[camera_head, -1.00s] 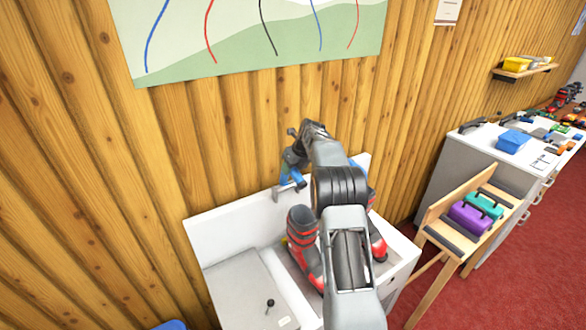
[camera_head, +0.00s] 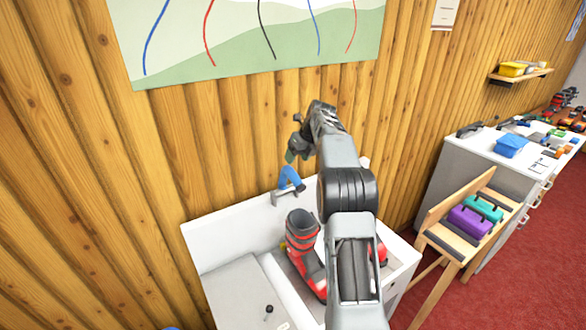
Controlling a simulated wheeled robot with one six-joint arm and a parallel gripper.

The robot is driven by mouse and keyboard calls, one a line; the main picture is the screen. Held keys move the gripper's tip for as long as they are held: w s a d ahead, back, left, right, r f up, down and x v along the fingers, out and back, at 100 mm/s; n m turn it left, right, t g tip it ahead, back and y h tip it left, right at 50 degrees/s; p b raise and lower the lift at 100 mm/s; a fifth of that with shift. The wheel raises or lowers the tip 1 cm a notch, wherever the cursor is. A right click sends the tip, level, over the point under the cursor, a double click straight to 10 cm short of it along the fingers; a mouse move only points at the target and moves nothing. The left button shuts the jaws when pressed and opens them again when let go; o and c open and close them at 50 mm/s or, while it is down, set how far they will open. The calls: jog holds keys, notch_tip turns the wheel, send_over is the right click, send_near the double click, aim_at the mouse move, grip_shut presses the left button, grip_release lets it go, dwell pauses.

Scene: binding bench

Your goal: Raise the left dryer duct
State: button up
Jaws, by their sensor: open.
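The left dryer duct is a short blue bent tube (camera_head: 290,176) on the white back panel of the boot dryer (camera_head: 232,229). It rises to a bend at its top and comes down again on the right, with a grey bar (camera_head: 286,194) at its base. My gripper (camera_head: 292,156) is open and empty, just above the duct and apart from it. My arm comes up from the lower right and hides the right part of the dryer; I see no right duct.
A red and black boot (camera_head: 304,250) stands in the dryer below the duct, and part of another red one shows right of my arm. A wooden bench (camera_head: 450,240) with purple and teal boxes and a white counter (camera_head: 462,180) stand to the right. Wooden wall is close behind.

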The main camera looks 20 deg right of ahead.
jog(key=v, duration=0.5)
jog(key=shift+r, duration=0.3)
